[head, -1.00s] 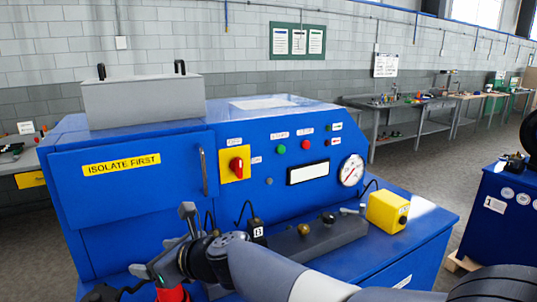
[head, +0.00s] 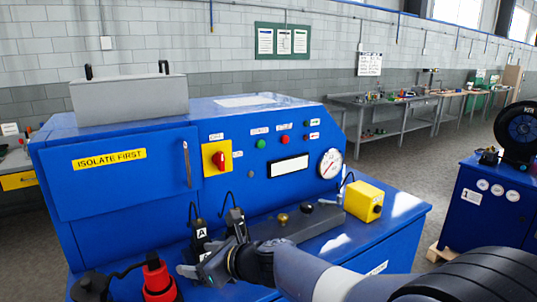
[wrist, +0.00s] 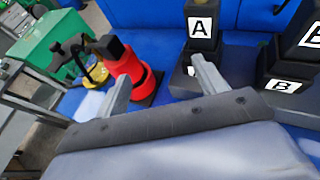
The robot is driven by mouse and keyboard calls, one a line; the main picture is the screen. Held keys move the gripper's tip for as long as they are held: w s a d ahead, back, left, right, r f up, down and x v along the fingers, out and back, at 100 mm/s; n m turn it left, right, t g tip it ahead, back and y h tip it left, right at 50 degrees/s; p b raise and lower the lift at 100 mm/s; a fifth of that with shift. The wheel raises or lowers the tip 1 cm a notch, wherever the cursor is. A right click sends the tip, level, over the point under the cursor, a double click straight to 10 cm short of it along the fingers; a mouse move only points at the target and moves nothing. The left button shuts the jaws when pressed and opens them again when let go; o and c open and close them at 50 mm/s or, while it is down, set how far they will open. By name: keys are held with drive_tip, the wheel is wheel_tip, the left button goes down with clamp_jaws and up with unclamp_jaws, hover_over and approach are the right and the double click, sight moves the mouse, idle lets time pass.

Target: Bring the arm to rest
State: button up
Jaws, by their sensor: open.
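My gripper (head: 214,257) is open, its two fingers spread and nothing between them. It hangs low over the front ledge of the blue machine (head: 100,190). A red and black tool (head: 158,280) stands to its left; in the wrist view the red tool (wrist: 132,70) is behind the left finger. A black block labelled A (head: 199,234) stands behind the gripper and shows beyond the fingers in the wrist view (wrist: 201,28). A second black block, labelled B in the wrist view (wrist: 284,86), is to its right. My arm reaches in from the lower right.
A yellow box (head: 364,201) and a dark grey bar (head: 300,224) sit on the ledge to the right. The machine's front has a red switch (head: 219,159) and a gauge (head: 330,163). A blue cabinet (head: 485,215) stands at right, with open floor between.

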drive_tip(key=f, duration=0.2)
drive_tip(key=f+b, duration=0.1)
drive_tip(key=f, duration=0.1)
drive_tip(key=shift+s+d, duration=0.1)
drive_tip(key=shift+s, duration=0.1)
drive_tip(key=shift+d, duration=0.25)
drive_tip(key=shift+v, duration=2.1)
drive_tip(key=shift+d, duration=0.1)
